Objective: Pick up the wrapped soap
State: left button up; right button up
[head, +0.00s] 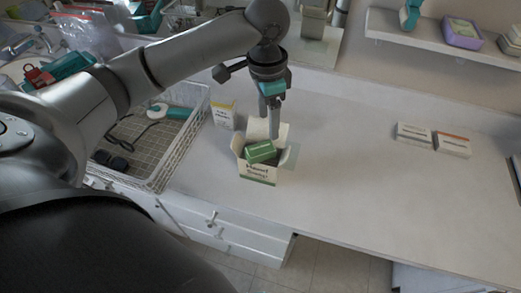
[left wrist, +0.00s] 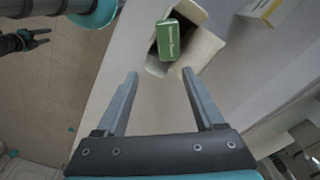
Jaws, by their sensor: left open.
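The wrapped soap (head: 260,152) is a small green packet with pale lettering. It sits tilted in the mouth of an open white-and-green carton (head: 258,173) on the counter. My left gripper (head: 269,128) points down just behind and above the packet in the head view. In the left wrist view the left gripper (left wrist: 160,73) is open and empty, with the green packet (left wrist: 169,40) beyond its fingertips. The packet's lower part is hidden in the carton. My right gripper (left wrist: 40,38) shows small at the left edge of the left wrist view, its fingers apart.
A white wire basket (head: 180,150) with cables and a teal item stands left of the carton. A small white-and-yellow box (head: 223,113) stands behind it. The counter (head: 350,180) between is clear.

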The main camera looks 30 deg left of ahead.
aim_at(261, 148)
pick_arm(q)
jog(key=f, duration=0.4)
jog(key=a+f+b, duration=0.1)
jog(key=f, duration=0.3)
jog(key=a+f+b, duration=0.1)
jog(key=f, duration=0.4)
jog(key=shift+w, duration=0.1)
jog(key=shift+r, duration=0.1)
jog(key=shift+c, duration=0.2)
grip_shut()
jog(key=shift+r, duration=0.1)
notch_tip(261, 148, up, 20)
jog(key=p, duration=0.2)
jog(key=shift+p, duration=0.4)
